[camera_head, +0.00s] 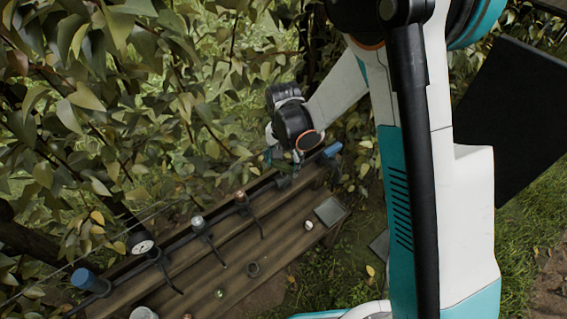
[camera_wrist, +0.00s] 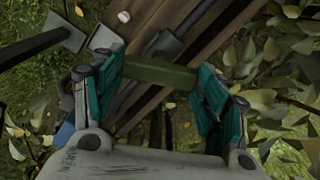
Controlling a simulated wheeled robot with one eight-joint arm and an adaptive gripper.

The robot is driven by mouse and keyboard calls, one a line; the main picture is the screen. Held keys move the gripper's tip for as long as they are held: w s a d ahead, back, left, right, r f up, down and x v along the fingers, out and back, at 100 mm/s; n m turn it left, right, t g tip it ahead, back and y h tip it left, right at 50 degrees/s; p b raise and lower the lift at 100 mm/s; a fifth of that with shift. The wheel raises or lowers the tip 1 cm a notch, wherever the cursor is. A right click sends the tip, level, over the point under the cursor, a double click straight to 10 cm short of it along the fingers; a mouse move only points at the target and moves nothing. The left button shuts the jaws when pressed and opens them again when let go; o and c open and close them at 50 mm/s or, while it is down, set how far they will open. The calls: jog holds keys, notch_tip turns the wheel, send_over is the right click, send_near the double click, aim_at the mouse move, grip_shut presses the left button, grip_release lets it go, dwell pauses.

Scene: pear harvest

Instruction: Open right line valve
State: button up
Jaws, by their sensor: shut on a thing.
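The right line valve has a dark grey body (camera_wrist: 165,44) on a dark pipe in the wrist view. Its green bar handle (camera_wrist: 160,73) lies across the view between my teal finger pads. My gripper (camera_wrist: 161,80) is shut on this handle, one finger at each end of the bar. In the head view my gripper (camera_head: 283,158) is at the right end of the pipe line, just left of a blue end cap (camera_head: 331,150). There my wrist and leaves hide the valve and handle.
A wooden bench (camera_head: 235,290) runs under the pipe. Along the line stand a round gauge (camera_head: 141,243), other small fittings (camera_head: 198,222) and a left blue cap (camera_head: 88,280). A grey plate (camera_head: 330,210) and small pale object (camera_head: 308,224) lie at the right end.

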aim_at(284, 165)
jog(key=n+b, duration=0.1)
jog(key=n, duration=0.5)
jog(key=shift+n, duration=0.3)
jog(key=n, duration=0.6)
jog(key=shift+b, duration=0.4)
jog(key=o, duration=1)
jog(key=shift+o, duration=0.2)
notch_tip(284, 165, up, 12)
